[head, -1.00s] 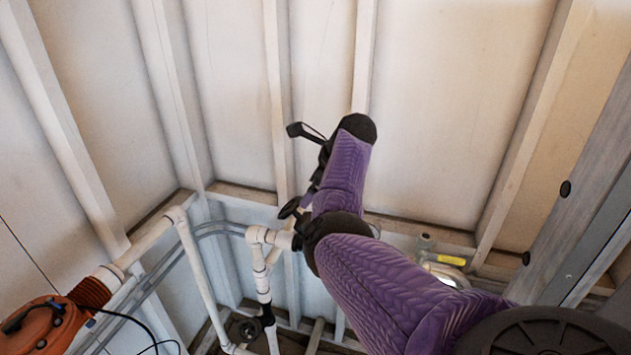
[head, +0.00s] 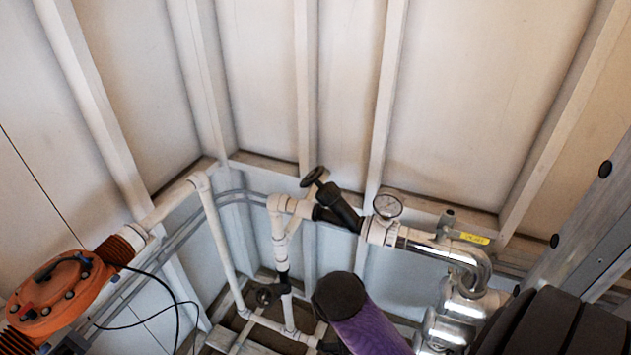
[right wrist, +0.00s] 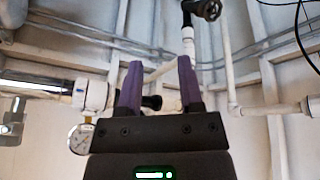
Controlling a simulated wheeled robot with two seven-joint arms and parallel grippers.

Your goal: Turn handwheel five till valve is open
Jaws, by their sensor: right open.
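A black handwheel (head: 314,176) sits on a black angled valve (head: 338,208) in the white pipe, left of the pressure gauge. A second, lower black handwheel (head: 265,296) is on the vertical pipe near the floor; a black handwheel (right wrist: 208,8) also shows at the top of the right wrist view. No number is readable, so I cannot tell which is five. My right gripper (right wrist: 160,62) is open with two purple fingers apart. A black valve part (right wrist: 152,102) shows between them, apparently behind, with no visible grip. My left gripper is out of view.
A pressure gauge (head: 387,206) and shiny metal pipe (head: 440,247) with a yellow tag (head: 474,238) are right of the valve. An orange pump (head: 60,290) with black cables stands at left. The ribbed wall (head: 260,80) above is clear.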

